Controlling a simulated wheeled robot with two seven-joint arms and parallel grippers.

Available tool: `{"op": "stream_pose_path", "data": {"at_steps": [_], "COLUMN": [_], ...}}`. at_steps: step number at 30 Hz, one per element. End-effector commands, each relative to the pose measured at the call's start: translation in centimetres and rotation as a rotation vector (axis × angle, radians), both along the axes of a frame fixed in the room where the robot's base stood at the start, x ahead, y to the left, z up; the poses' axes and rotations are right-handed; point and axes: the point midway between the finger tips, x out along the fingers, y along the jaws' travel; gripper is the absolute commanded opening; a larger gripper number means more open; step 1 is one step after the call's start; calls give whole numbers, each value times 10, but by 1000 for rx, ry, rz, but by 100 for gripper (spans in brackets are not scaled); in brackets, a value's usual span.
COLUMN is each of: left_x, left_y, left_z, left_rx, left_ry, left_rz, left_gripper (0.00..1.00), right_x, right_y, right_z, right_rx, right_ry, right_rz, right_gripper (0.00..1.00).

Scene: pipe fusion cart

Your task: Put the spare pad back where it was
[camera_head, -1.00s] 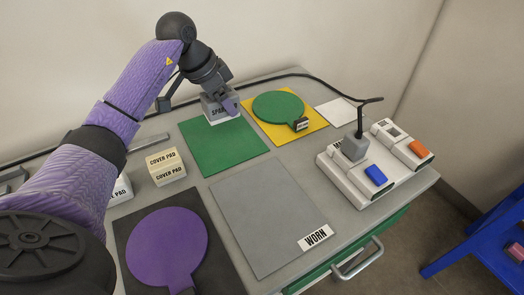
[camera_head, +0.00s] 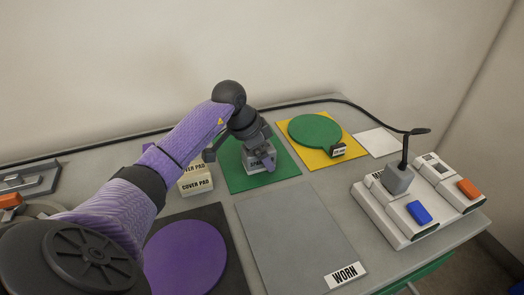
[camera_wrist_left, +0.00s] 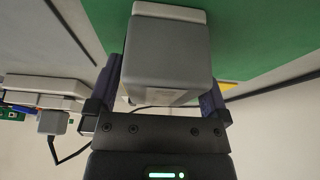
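The spare pad (camera_head: 256,166), a grey block with a pale base and a partly covered label, is at the middle of the green mat (camera_head: 284,172). My left gripper (camera_head: 263,157) reaches down over it from the left. In the left wrist view the pad (camera_wrist_left: 168,60) sits between the two fingers, which are closed on its sides. Its pale base faces the green mat; I cannot tell whether it touches. My right gripper is in neither view.
Cover pads (camera_head: 196,186) are stacked left of the green mat, partly behind my arm. A yellow mat (camera_head: 352,146) with a green paddle (camera_head: 313,130) lies to the right. A bare grey mat marked WORN (camera_head: 295,235) is in front. A switch unit (camera_head: 395,212) stands at right.

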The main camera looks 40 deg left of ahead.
Motion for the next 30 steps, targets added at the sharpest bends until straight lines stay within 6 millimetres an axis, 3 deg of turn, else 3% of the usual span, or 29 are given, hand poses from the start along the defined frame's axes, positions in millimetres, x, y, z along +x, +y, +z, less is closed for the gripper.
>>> {"op": "stream_pose_path", "data": {"at_steps": [5, 8, 15, 21, 30], "left_x": [0, -2, -24, -38, -41], "left_y": [0, 2, 14, 20, 21], "left_z": [0, 11, 75, 108, 114], "left_rx": [0, 2, 5, 1, -1], "left_ry": [0, -2, -5, -2, 0], "left_rz": [0, 0, 0, 1, 0], "left_gripper": [100, 100, 100, 100, 100], "right_x": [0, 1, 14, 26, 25], "right_y": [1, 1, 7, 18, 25], "right_z": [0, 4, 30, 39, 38], "right_rx": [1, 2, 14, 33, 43], "right_ry": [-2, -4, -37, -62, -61], "right_rz": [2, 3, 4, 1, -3], "right_gripper": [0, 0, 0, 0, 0]}}
